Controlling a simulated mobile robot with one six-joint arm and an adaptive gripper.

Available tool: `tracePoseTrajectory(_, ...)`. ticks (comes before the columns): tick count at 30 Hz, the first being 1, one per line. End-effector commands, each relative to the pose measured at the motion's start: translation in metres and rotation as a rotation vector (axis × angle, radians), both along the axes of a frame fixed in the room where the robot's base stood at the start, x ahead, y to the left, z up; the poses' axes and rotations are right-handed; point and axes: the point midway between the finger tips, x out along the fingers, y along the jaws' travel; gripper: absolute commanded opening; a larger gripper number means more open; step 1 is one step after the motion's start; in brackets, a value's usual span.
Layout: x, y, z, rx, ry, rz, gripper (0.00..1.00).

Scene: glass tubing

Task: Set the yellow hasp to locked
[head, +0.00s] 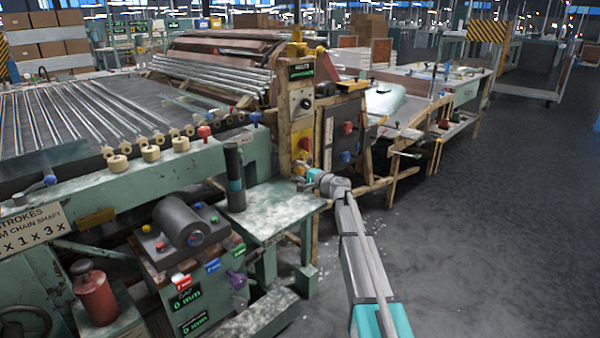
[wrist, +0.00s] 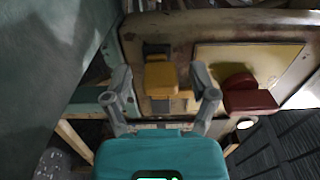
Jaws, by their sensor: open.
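My gripper (wrist: 162,88) is open, with one grey finger on each side of the hasp and gaps visible on both sides. Whether the fingertips reach past the hasp in depth I cannot tell. In the head view my gripper (head: 305,177) is low at the front of the yellow control post (head: 300,110); the hasp is too small to make out there.
A dark red knob (wrist: 248,95) sits just right of the right finger in the wrist view. In the head view, a green side table (head: 265,215) stands left of my gripper, with a dark cylinder (head: 235,180) on it. The floor (head: 480,220) to the right is clear.

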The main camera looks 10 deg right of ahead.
Motion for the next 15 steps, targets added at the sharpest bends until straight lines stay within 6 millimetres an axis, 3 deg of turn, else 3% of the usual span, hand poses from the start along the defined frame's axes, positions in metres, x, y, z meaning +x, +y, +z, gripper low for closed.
tracePoseTrajectory(5,-0.0003,0.0004,0.0,0.0,0.0,0.0,0.72)
tracePoseTrajectory(15,-0.0003,0.001,0.0,0.0,0.0,0.001,0.09)
